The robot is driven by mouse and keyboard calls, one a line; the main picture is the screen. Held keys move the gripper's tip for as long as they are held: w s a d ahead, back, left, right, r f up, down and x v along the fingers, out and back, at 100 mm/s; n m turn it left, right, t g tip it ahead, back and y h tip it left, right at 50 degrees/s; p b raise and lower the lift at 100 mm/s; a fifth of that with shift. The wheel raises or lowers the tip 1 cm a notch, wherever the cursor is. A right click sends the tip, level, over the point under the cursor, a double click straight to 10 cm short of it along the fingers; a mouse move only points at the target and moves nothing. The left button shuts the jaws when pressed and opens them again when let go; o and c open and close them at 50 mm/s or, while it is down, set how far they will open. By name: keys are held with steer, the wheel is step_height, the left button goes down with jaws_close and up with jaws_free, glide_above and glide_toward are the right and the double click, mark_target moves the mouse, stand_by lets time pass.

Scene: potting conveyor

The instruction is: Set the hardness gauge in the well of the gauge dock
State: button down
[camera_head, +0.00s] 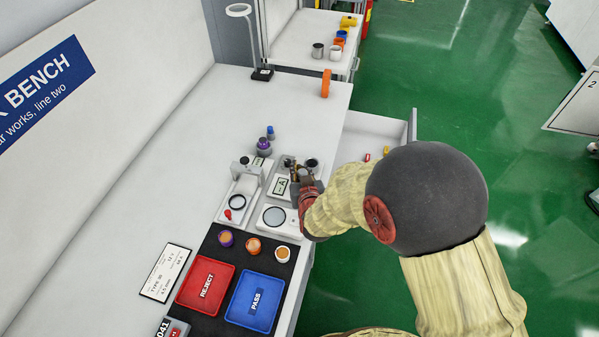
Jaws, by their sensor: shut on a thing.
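My gripper (296,174) is at the right side of the bench, over a grey unit with a small display that I take for the gauge dock (273,196). It is shut on a small dark thing, probably the hardness gauge (288,162), mostly hidden by the fingers. A dark round shape (311,163), which may be the well, shows just right of the fingertips. I cannot tell whether the gauge touches the dock or is above it.
A stand with a red knob (228,214) and a white scale (273,216) stand close by. Nearer are REJECT (206,284) and PASS (255,298) trays, with several small pots behind them. A purple-topped item (263,144) stands behind the dock.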

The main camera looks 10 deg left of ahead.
steer(key=shift+f, duration=0.2)
steer(key=shift+f, duration=0.2)
steer(key=c, duration=1.6)
jaws_free()
steer(key=shift+r, duration=0.2)
